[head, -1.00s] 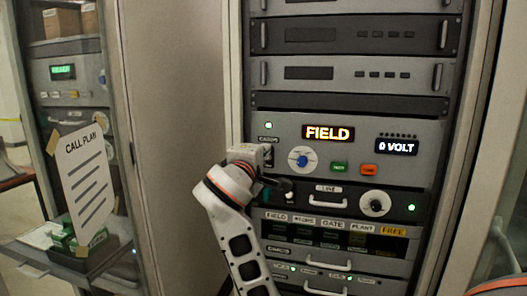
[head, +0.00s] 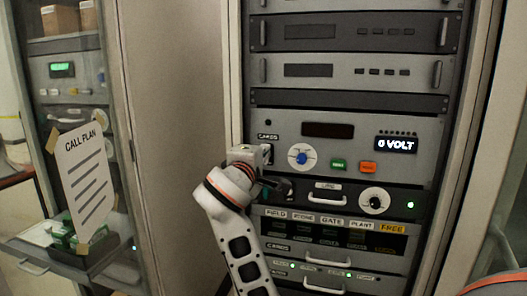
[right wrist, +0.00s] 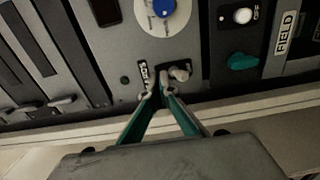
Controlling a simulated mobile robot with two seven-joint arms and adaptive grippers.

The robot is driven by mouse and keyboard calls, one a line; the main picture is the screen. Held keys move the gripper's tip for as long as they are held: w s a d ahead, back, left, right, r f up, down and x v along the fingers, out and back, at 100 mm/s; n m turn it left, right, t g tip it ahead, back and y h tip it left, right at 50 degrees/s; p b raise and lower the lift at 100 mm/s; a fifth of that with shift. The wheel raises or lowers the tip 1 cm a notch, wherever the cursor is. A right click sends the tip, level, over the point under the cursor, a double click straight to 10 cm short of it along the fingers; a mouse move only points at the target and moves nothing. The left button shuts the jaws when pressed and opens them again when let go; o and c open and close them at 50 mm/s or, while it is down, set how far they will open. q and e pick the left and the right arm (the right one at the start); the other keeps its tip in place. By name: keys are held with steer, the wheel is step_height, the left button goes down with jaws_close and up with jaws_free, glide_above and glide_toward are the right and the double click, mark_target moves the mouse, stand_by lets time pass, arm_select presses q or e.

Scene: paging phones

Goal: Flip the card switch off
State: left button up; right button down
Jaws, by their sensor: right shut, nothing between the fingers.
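The card switch (head: 267,154) is a small light lever on a dark plate under the "CARDS" label (head: 268,137), at the left of the grey rack panel. In the right wrist view the lever (right wrist: 180,74) stands just right of the fingertips. My right gripper (right wrist: 157,92) is shut and empty, its teal fingers at the switch plate; whether they touch the lever I cannot tell. In the head view my right wrist partly hides this spot. The upper display (head: 328,130) and the lamp (head: 268,122) above the switch are dark. My left gripper is not in view.
The voltage display (head: 396,144) reads "0 VOLT". A blue knob (head: 300,157), a green button (head: 338,165) and an orange button (head: 368,168) sit close by. Below is the "LINE" panel with a dial (head: 374,200). A call plan sheet (head: 86,182) stands at left.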

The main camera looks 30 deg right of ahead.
steer(key=shift+r+p, duration=0.4)
steer(key=v, duration=0.8)
steer(key=shift+p, duration=0.4)
steer(key=shift+a+f, duration=0.15)
steer(key=w+a+f+n+t+y, duration=0.1)
steer(key=a+f+y, duration=0.2)
steer(key=f, duration=0.7)
steer(key=w+a+f+n+t+y, duration=0.15)
steer(key=f+y, duration=0.25)
steer(key=f, duration=0.7)
steer(key=a+f+y, duration=0.3)
steer(key=f, duration=0.7)
steer(key=s+a+f+m+g+y, duration=0.1)
steer(key=s+a+f+m+y, duration=0.1)
steer(key=s+f, duration=1)
steer(key=s+a+f+m+g+y, duration=0.2)
steer(key=s+a+f+m+y, duration=0.1)
steer(key=s+f, duration=0.8)
step_height(320, 180, down, 3)
steer(key=shift+s+a+m+y, duration=0.25)
steer(key=shift+s+m+y, duration=0.25)
steer(key=shift+y, duration=0.3)
